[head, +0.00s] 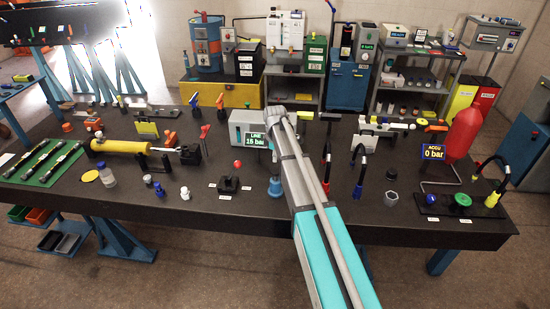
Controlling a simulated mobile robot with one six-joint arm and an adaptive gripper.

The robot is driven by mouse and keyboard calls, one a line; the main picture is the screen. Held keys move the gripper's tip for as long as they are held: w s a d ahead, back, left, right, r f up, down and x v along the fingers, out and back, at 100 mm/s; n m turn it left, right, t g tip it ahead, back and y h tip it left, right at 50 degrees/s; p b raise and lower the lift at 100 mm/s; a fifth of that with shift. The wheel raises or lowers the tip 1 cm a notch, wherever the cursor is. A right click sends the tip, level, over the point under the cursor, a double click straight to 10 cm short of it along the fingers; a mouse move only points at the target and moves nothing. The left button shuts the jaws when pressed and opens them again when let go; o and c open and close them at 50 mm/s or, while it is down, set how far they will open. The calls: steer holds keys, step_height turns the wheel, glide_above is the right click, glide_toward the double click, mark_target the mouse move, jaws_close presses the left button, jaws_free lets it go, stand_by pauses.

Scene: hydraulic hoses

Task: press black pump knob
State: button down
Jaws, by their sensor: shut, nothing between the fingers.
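My arm reaches over the table from the bottom of the head view. My gripper (275,172) is mostly hidden beside and behind my arm link; only a dark, narrow, shut end shows, pointing down. Just below it stands a small blue base (276,191) with a dark top, which may carry the black pump knob. I cannot make out the knob itself, or whether the gripper touches it. Behind is a grey box (240,121) with a display (256,141) reading LINE 15 bar.
Left of the blue base is a black block (229,186) with a red ball lever (238,164). A yellow cylinder (122,147) lies at the left. Black hoses (361,170), a red accumulator (464,132) and an ACCU 0 bar display (433,152) stand at the right.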

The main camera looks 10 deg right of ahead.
mark_target(276, 170)
step_height(276, 170, up, 7)
steer(key=p, duration=0.6)
steer(key=shift+f, duration=0.2)
stand_by(2.1)
steer(key=shift+s+d+r+p, duration=0.1)
steer(key=shift+d+r+p, duration=0.05)
steer(key=shift+r+p, duration=1.4)
steer(key=shift+f, duration=0.25)
step_height(276, 170, down, 14)
steer(key=b, duration=1.4)
steer(key=shift+r, duration=0.15)
